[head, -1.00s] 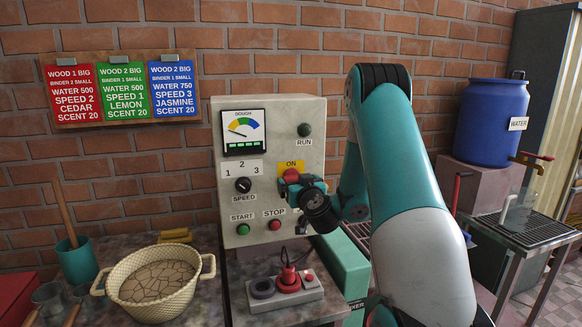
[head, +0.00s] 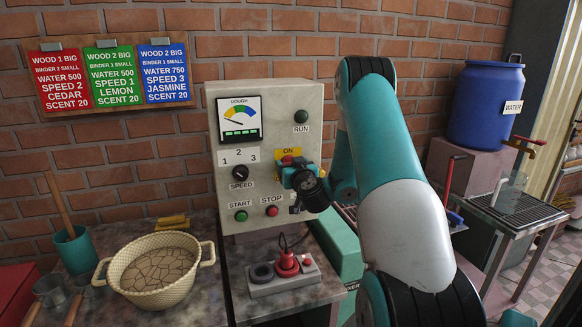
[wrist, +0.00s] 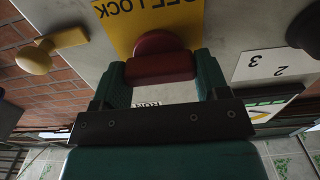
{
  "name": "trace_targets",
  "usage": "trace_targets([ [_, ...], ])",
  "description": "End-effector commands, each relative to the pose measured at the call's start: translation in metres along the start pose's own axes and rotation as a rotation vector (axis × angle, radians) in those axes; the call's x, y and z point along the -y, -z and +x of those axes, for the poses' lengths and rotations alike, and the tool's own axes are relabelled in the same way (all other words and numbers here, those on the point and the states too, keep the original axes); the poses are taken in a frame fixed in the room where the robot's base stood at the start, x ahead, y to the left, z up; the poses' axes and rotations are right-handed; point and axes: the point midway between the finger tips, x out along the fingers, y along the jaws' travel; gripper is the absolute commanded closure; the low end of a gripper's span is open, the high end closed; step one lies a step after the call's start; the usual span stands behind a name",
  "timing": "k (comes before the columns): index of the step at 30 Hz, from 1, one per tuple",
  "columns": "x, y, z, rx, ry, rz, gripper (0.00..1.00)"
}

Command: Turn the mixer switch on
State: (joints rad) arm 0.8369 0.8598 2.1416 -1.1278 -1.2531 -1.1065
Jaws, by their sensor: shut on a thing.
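The mixer's control panel (head: 219,186) is a pale upright box against the brick wall. The red switch handle (head: 287,160) sits on a yellow plate (head: 291,152) marked ON, right of the speed dial. My gripper (head: 290,172) is at the switch and partly hides it. In the wrist view my gripper (wrist: 160,70) is shut on the red switch handle (wrist: 160,68), with a finger at each end of it. The yellow plate (wrist: 130,20) there reads upside down, with the word LOCK showing.
The speed dial (head: 240,173), green START button (head: 240,216) and red STOP button (head: 272,211) are nearby on the panel. A basket (head: 122,278) and a socket block with a red plug (head: 287,262) stand below.

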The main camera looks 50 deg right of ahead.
Motion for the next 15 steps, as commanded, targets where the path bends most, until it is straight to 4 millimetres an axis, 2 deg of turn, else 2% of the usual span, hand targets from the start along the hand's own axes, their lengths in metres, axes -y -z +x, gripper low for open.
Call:
trace_targets([
  [8,0.0000,-0.0006,-0.0005,0.000,-0.002,0.056,0.56],
  [15,0.0002,-0.0009,-0.0008,0.000,-0.001,0.216,0.56],
])
